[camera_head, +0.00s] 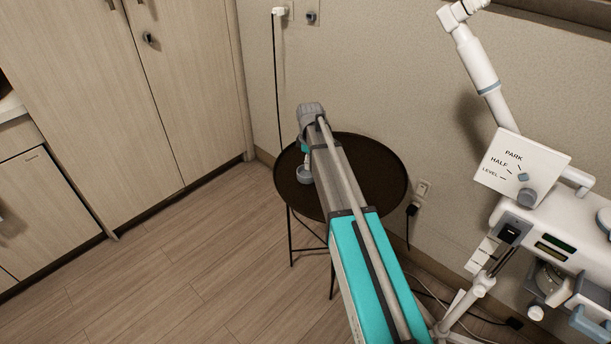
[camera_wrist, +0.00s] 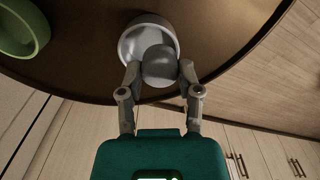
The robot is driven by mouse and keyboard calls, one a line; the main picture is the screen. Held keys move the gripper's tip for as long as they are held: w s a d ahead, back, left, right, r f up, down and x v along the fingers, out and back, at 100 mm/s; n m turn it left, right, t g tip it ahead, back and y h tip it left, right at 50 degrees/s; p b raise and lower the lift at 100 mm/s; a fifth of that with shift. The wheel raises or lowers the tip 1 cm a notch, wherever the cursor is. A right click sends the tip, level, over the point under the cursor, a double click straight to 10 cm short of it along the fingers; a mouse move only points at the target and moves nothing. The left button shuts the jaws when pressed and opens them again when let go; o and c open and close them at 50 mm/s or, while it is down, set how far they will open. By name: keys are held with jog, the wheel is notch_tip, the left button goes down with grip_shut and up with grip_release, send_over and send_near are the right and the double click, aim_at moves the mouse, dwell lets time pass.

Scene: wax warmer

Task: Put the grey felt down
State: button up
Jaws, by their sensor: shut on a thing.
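The grey felt (camera_wrist: 159,62) is a rounded, darker grey piece between my fingertips in the wrist view. My gripper (camera_wrist: 158,75) is shut on it. The felt overlaps a pale grey round dish (camera_wrist: 127,46) on the dark round table (camera_wrist: 230,30). I cannot tell whether the felt touches the dish or is held just above it. In the head view, a small grey round dish (camera_head: 304,175) shows on the table (camera_head: 385,172) beside my arm. My arm hides most of the gripper and the felt there.
A green bowl (camera_wrist: 40,28) sits on the table at the upper left of the wrist view. In the head view, a white machine (camera_head: 545,225) with a jointed arm stands at the right. Wooden cabinets (camera_head: 120,90) stand at the left. The floor (camera_head: 190,260) before them is clear.

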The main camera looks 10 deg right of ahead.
jog(key=shift+w+a+f+b, duration=0.15)
jog(key=shift+w+f+b, duration=0.2)
jog(key=shift+w+f, duration=0.3)
jog(key=shift+s+f, duration=0.1)
jog(key=shift+w+a+f+b, duration=0.1)
jog(key=shift+w+f+b, duration=0.25)
jog(key=shift+f+b, duration=1.6)
jog(key=shift+b, duration=0.05)
jog(key=shift+f, duration=0.15)
jog(key=o, duration=0.8)
jog(key=shift+c, duration=0.2)
